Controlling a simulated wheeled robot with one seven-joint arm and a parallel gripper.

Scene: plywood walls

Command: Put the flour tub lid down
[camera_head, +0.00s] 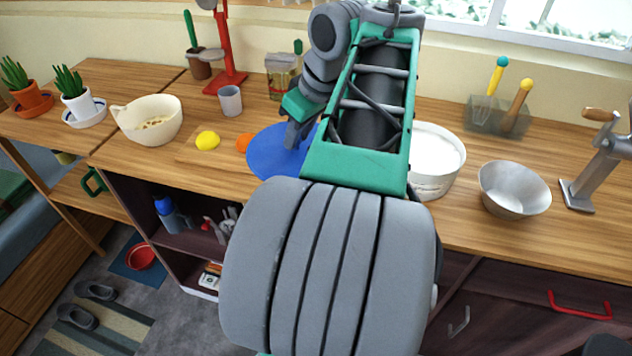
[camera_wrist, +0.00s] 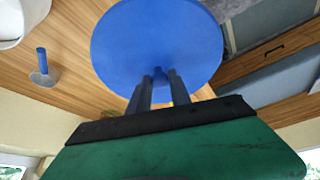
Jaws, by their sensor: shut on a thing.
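The flour tub lid is a flat blue disc (camera_head: 262,158), seen in the head view left of my arm over the wooden counter. It also fills the upper middle of the wrist view (camera_wrist: 150,38). I cannot tell whether the lid touches the counter. A round white tub with white contents (camera_head: 434,162) stands open on the counter right of my arm, partly hidden by it.
A yellow lemon (camera_head: 208,141) and an orange (camera_head: 244,142) lie just left of the lid. A grey cup (camera_head: 230,100) and a red stand (camera_head: 226,50) are behind them. A cream bowl (camera_head: 150,122) is further left. A metal bowl (camera_head: 514,190) sits right of the tub.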

